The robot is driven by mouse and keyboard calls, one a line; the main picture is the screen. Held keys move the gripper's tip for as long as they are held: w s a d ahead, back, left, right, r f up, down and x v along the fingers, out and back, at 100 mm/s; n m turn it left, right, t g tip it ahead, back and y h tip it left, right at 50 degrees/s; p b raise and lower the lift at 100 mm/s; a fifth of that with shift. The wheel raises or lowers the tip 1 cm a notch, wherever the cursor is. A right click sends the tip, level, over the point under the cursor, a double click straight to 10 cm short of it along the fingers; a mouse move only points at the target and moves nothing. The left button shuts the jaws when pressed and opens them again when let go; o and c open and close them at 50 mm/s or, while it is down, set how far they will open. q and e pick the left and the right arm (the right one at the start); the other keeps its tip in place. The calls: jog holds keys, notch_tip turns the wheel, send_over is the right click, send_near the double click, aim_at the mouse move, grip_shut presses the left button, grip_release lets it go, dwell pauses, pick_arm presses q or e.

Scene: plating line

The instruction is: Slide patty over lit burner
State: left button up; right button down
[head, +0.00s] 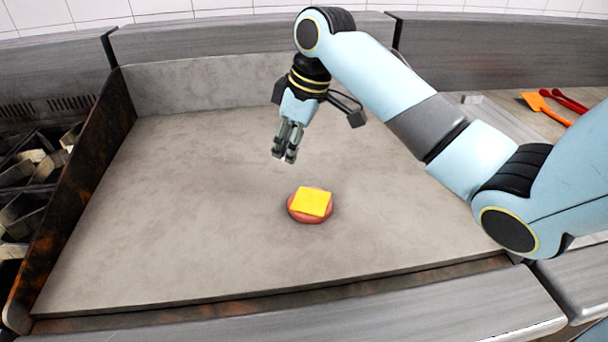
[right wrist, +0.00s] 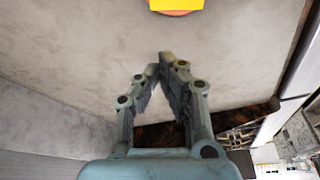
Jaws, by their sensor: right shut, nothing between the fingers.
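A reddish-pink patty (head: 308,219) lies flat on the grey griddle plate (head: 190,220), with a square yellow cheese slice (head: 313,201) on top. In the right wrist view, part of the cheese slice (right wrist: 176,4) and the patty's edge (right wrist: 178,13) show at the top. My right gripper (head: 285,158) points down above the plate, behind the patty and slightly left of it, apart from it. Its fingers are shut and empty; they also show in the right wrist view (right wrist: 160,65). No flame or glow shows on the plate, so I cannot tell which burner is lit. My left gripper is out of view.
A rusty side wall (head: 75,190) bounds the plate on the left, with metal grates (head: 38,165) beyond it. A grey backsplash (head: 200,82) stands behind. An orange spatula (head: 540,103) and a red-handled tool (head: 570,100) lie on the right counter. The plate left of the patty is clear.

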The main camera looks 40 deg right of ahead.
jog(key=w+a+f, duration=0.1)
jog(key=f, duration=0.1)
jog(key=w+a+f, duration=0.1)
jog(key=f, duration=0.2)
jog(key=w+a+f, duration=0.1)
jog(key=a+f, duration=0.1)
jog(key=f, duration=0.1)
jog(key=shift+w+f, duration=0.25)
jog(key=shift+w, duration=0.1)
jog(key=s+d+p, duration=0.1)
jog(key=s+d, duration=0.1)
jog(key=shift+s, duration=0.4)
jog(key=shift+s+d+p, duration=0.15)
jog(key=shift+s+p, duration=0.1)
jog(key=shift+p, duration=0.1)
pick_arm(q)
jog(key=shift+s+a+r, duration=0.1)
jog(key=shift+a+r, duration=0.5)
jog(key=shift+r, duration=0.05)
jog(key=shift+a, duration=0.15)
